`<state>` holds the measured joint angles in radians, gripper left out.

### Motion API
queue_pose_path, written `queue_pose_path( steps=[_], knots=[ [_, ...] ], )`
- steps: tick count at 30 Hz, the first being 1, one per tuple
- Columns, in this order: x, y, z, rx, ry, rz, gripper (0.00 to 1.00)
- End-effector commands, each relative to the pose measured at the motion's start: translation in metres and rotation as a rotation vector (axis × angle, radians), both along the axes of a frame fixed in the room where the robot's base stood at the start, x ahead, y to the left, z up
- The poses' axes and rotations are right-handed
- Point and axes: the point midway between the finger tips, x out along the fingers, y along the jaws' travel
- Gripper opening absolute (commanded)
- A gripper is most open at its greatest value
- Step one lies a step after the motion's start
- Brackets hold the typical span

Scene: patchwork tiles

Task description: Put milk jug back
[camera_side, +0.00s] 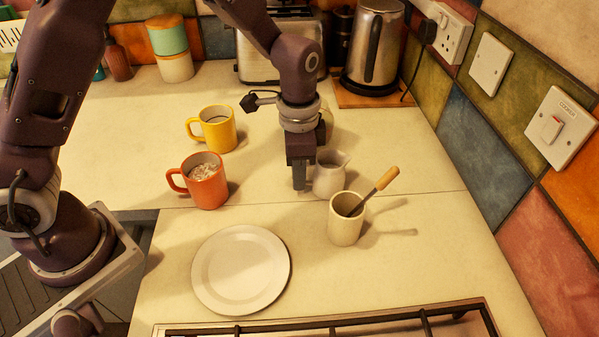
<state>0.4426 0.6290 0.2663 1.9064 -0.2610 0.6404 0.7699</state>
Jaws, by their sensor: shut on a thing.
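The milk jug (331,175) is a small cream-white jug with a pouring lip, in the middle of the counter. My gripper (301,178) points down at the jug's left side and is shut on it, around what seems to be its handle side. The fingers hide that part of the jug. The jug is upright; I cannot tell whether its base touches the counter.
A cream pot with a wooden-handled utensil (346,219) stands just in front of the jug. An orange mug (205,182) and a yellow mug (218,130) stand to the left. A plate (241,270) lies in front, near the hob grate (340,322). A kettle (374,45) and a toaster (276,50) stand behind.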

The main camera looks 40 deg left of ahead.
Motion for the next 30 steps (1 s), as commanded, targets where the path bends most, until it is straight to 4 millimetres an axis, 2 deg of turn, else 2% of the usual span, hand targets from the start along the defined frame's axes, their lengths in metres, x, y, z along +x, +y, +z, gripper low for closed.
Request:
queue_pose_path(
  steps=[6,7,10,20,23,30],
  knots=[
    [0.0,0.0,-0.002,-0.001,-0.001,0.0,0.0],
    [0.0,0.0,-0.003,-0.001,-0.001,0.0,0.11],
    [0.0,0.0,-0.002,0.0,-0.001,0.0,0.31],
    [0.0,0.0,0.0,0.0,-0.001,0.0,0.31],
    [0.002,-0.001,0.016,-0.004,-0.006,-0.001,0.31],
    [0.002,0.0,0.082,-0.003,-0.007,-0.001,0.31]
  ],
)
